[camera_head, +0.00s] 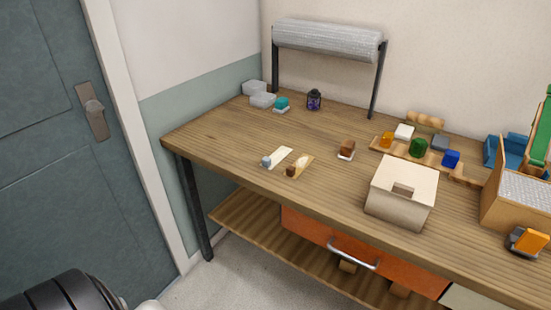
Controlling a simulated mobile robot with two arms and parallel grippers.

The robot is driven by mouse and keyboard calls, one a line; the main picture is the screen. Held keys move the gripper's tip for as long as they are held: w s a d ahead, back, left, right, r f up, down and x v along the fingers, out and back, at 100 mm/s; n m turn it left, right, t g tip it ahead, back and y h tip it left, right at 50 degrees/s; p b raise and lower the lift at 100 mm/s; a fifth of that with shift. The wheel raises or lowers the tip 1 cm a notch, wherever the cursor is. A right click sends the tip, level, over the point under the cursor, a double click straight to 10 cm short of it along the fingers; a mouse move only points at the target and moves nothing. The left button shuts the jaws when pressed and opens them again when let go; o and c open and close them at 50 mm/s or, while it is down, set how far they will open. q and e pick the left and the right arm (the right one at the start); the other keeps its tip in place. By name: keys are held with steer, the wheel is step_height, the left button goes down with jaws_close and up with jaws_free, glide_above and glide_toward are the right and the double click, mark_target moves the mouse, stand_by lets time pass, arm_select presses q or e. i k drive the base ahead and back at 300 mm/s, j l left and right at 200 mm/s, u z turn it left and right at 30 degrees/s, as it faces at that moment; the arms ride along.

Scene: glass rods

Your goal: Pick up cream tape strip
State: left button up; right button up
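A pale cream strip (283,152) lies flat on the near left part of the wooden table, with a small grey object at its near left end. A tan strip (306,160) lies just right of it, with a small brown object and a pale lump on it. Neither of my grippers is in view. Only a dark rounded part of my own body shows at the bottom left.
The table (215,134) is clear left of the strips. A cream box (392,208) with an opening stands to the right, near the front edge. A bubble-wrap roll (325,40) hangs at the back. An orange drawer (320,236) sits below.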

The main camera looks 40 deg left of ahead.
mark_target(270, 162)
steer(key=u, duration=0.45)
steer(key=i+j+u, duration=0.15)
steer(key=j+u, duration=0.25)
steer(key=i+j+u, duration=0.15)
steer(key=u, duration=0.3)
steer(key=i+j+u, duration=0.15)
steer(key=i+u, duration=0.25)
steer(key=j, duration=0.15)
steer(key=i, duration=0.05)
